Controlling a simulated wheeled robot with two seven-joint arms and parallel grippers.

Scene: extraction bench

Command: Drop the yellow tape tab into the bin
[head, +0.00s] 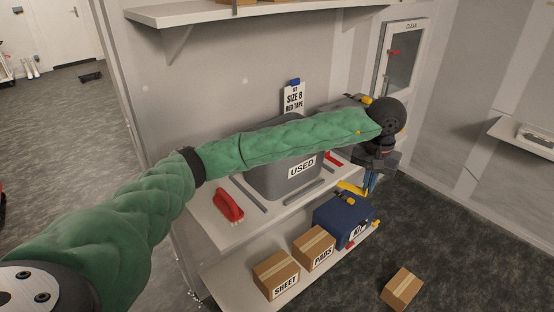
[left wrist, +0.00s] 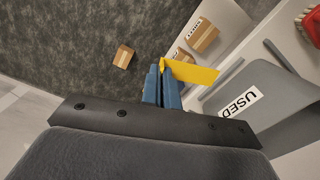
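The yellow tape tab (head: 350,188) sticks out sideways from the blue fingertips of my left gripper (head: 370,183), off the front edge of the bench. In the left wrist view the blue fingers (left wrist: 163,85) are closed together on one end of the tab (left wrist: 192,72), and its free end points right, towards the bin. The bin is a grey tub labelled USED (head: 272,182) on the bench, left of the gripper in the head view. My green left arm crosses in front of it and hides its upper part. The bin (left wrist: 252,78) also shows at the right in the wrist view. My right gripper is not in view.
The lower shelf holds cartons labelled SHEET (head: 275,278) and PADS (head: 314,248) and a blue kit box (head: 340,220). A carton (head: 402,288) lies on the floor. A tape sign (head: 293,98) stands behind the bin.

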